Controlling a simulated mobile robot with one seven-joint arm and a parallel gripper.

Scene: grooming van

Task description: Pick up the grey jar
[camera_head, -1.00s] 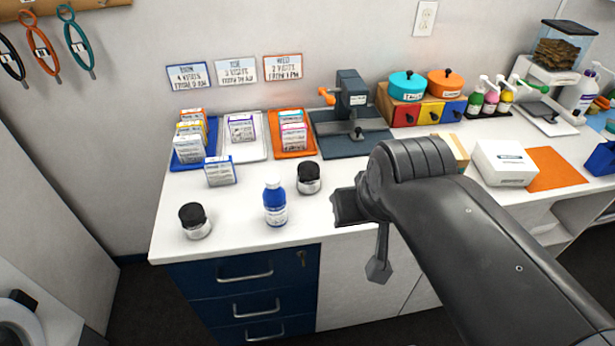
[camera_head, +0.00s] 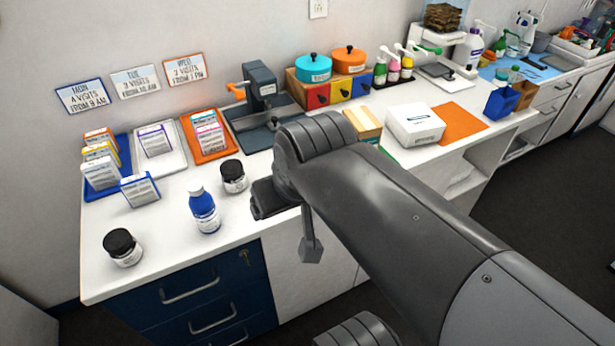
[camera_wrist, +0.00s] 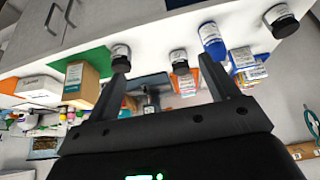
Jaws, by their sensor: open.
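Three dark-lidded jars show in the wrist view. One jar (camera_wrist: 120,52) is by the green mat near the left fingertip, a second jar (camera_wrist: 179,60) is between the fingers' directions, and a third jar (camera_wrist: 281,20) is at the upper right. In the head view, one jar (camera_head: 233,176) stands behind and right of the blue bottle (camera_head: 204,211), and another jar (camera_head: 122,247) is near the counter's front left. The jar by the mat is hidden behind my arm there. I cannot tell which is the grey one. My gripper (camera_wrist: 163,64) is open and empty, apart from the jars.
Blue, white and orange trays (camera_head: 228,152) with packets stand at the back left. A dark grey clamp device (camera_head: 265,92), coloured drawers with two pots, a wooden box (camera_head: 362,122) and a white box (camera_head: 415,124) stand further right.

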